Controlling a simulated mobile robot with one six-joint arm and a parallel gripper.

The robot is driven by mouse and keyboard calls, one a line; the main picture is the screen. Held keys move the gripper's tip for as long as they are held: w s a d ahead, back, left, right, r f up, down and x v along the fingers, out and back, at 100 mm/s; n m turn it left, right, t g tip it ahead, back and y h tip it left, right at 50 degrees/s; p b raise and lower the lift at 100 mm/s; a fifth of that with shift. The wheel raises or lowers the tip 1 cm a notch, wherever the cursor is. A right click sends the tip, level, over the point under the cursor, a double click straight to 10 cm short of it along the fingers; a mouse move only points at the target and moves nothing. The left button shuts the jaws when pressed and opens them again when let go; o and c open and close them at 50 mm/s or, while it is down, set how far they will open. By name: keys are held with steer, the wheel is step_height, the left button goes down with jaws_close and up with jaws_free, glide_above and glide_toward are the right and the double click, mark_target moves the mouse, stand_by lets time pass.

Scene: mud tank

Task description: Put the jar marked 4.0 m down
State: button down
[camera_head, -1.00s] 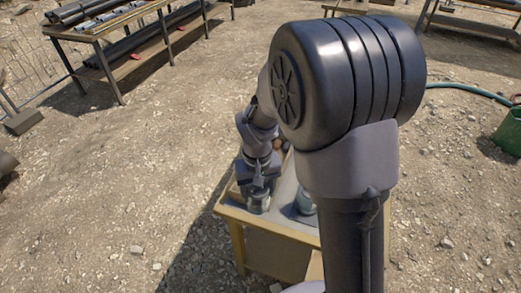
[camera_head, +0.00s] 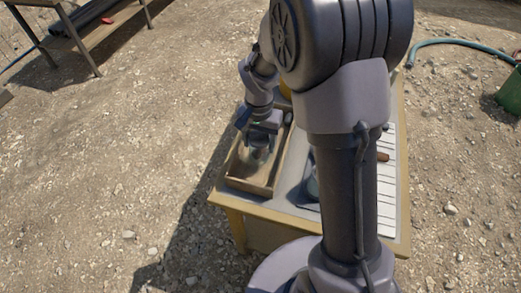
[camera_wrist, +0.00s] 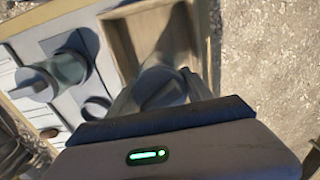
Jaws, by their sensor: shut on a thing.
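A clear jar with a grey lid (camera_wrist: 162,88) is between the fingers of my gripper (camera_wrist: 158,98), which is shut on it. In the head view my gripper (camera_head: 260,133) holds this jar (camera_head: 257,156) over the open wooden tray (camera_head: 232,183) at the table's left side. The tray's wall also shows in the wrist view (camera_wrist: 118,48). I cannot tell whether the jar touches the tray floor. No depth mark is readable on it. A second jar (camera_wrist: 68,68) stands on the grey panel beside the tray; my arm mostly hides it in the head view.
Another table (camera_head: 85,30) stands at the back left. A green bucket (camera_head: 511,95) and hose (camera_head: 440,42) lie right. Gravel ground is open around.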

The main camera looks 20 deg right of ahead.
step_height(320, 180, down, 3)
steer(key=shift+f+b, duration=0.15)
steer(key=shift+b, duration=0.35)
steer(key=shift+r, duration=0.2)
steer(key=shift+c, duration=2.2)
jaws_free()
steer(key=shift+f, duration=0.15)
step_height(320, 180, up, 13)
steer(key=p, duration=0.5)
steer(key=shift+f, duration=0.1)
steer(key=s+a+r+n+t+y, duration=0.1)
steer(key=s+a+r+t, duration=0.1)
steer(key=s+r, duration=0.5)
steer(key=s+a+r+n+t+y, duration=0.1)
steer(key=s+a+r+t, duration=0.1)
steer(key=s+r, duration=0.5)
steer(key=s+t, duration=0.1)
steer(key=s, duration=0.5)
steer(key=shift+s+r+t, duration=0.15)
steer(key=shift+r+t, duration=0.05)
steer(key=shift+t, duration=0.2)
